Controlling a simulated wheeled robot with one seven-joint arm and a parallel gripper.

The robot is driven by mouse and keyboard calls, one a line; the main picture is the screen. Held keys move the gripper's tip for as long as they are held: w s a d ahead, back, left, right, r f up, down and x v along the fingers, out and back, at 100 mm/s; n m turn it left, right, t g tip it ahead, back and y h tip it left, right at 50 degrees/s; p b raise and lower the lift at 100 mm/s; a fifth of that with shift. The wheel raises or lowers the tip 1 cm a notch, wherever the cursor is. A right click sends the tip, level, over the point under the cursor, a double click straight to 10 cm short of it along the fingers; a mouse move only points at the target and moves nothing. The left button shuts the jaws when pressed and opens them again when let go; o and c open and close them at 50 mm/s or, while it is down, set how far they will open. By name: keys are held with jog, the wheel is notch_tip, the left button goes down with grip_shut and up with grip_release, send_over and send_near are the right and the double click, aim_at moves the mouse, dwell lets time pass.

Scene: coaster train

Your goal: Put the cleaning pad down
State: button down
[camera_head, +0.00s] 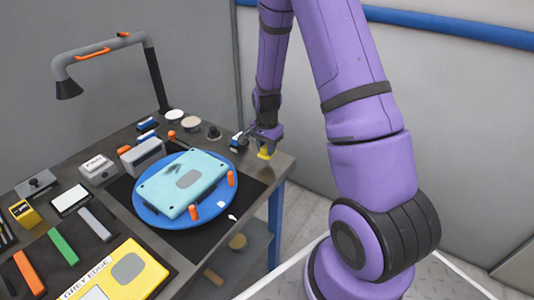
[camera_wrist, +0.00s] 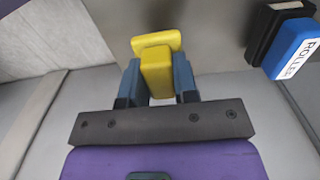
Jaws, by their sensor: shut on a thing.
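The cleaning pad appears to be the yellow piece (camera_head: 265,153), with a block-like grip and a wider end. My gripper (camera_head: 265,143) is shut on it near the right corner of the workbench (camera_head: 281,164). In the wrist view the yellow pad (camera_wrist: 156,72) sits between the two blue-grey fingers of my gripper (camera_wrist: 158,82), its wider end beyond the fingertips. I cannot tell whether the pad touches the bench top.
A blue round plate (camera_head: 150,216) bears a teal panel (camera_head: 186,180) with orange pegs around it. A blue item marked ROLLER (camera_wrist: 293,49) lies near the pad. A lamp (camera_head: 105,50) stands at the back. Several tools and blocks fill the left side.

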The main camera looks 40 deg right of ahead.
jog(key=shift+w+d+f, duration=0.1)
jog(key=shift+w+d, duration=0.35)
jog(key=shift+w, duration=0.05)
jog(key=shift+f, duration=1.7)
jog(key=shift+f, duration=0.1)
jog(key=c, duration=0.9)
grip_release()
